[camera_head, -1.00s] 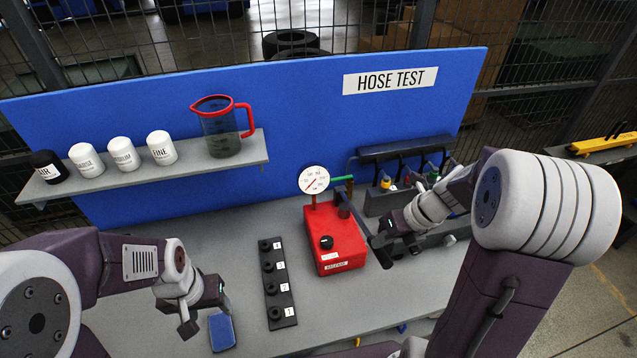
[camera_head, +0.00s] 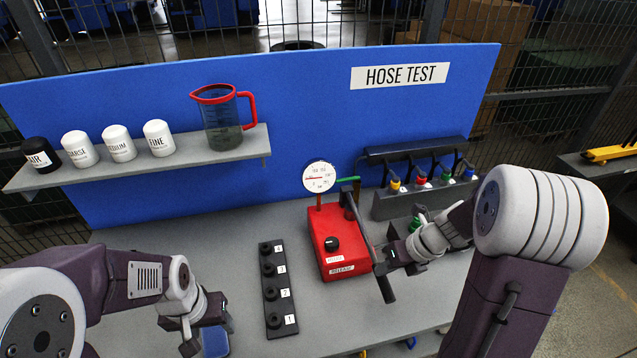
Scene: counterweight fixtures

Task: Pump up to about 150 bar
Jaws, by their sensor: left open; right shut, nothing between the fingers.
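The red pump (camera_head: 324,222) stands on the grey bench with a black knob and a RELEASE label. Its round white gauge (camera_head: 319,176) stands on top with a red needle; the numbers are too small to read. The black pump lever (camera_head: 365,232) slants down along the pump's right side, its grip end low toward me. My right gripper (camera_head: 384,264) is shut and empty, its tip at the lever's right side; whether it touches cannot be told. My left gripper (camera_head: 194,335) is open at the lower left, above a blue pad (camera_head: 215,342), which it partly hides.
A black strip (camera_head: 275,290) with several numbered sockets lies left of the pump. A hose rack (camera_head: 420,201) with coloured couplings stands behind my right gripper. A shelf (camera_head: 110,176) at the back left holds white pots and a red-rimmed jug (camera_head: 221,122). Bare bench lies behind the strip.

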